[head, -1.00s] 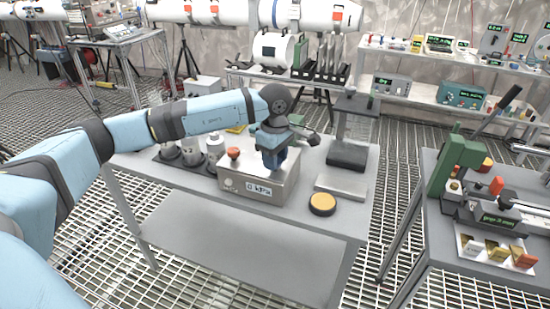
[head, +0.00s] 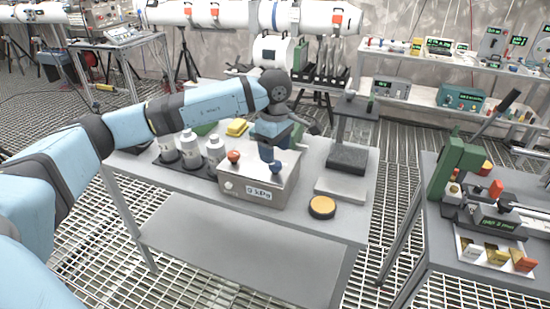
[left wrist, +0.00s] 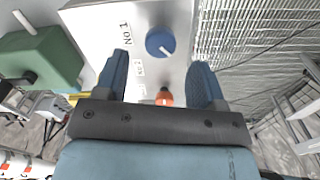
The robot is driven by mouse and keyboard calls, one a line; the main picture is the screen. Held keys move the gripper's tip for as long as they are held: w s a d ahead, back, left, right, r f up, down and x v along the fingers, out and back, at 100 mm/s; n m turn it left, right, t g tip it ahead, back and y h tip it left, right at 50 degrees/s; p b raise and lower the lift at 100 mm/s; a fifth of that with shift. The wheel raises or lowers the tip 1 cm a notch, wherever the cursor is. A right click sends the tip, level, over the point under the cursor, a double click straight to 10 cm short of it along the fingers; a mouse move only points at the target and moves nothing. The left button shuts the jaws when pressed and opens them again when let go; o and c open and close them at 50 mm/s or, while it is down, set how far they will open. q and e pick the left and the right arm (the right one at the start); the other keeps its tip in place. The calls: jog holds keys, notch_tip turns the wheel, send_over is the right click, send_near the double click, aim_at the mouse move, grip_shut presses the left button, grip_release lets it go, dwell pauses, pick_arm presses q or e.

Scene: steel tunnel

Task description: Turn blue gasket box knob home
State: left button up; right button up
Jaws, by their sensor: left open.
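The steel gasket box (head: 235,190), with a "0 kPa" display on its front, stands on the grey table. Its blue knob (head: 275,167) is on the top face, and a red-orange knob (head: 233,156) is near the left edge. In the left wrist view the round blue knob (left wrist: 160,41) carries a pale mark on its lower right, near a "No 1" label. The red-orange knob (left wrist: 164,96) shows between the fingers. My left gripper (head: 268,151) is just above the box, apart from the blue knob. In the left wrist view it (left wrist: 160,76) is open and empty.
A stand with a dark block (head: 347,158) and a yellow-topped disc (head: 322,206) are at right. A second table holds a green press (head: 455,165).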

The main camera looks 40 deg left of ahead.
pick_arm(q)
notch_tip(320, 180, up, 10)
jog(key=shift+p, duration=0.35)
dwell(3.7)
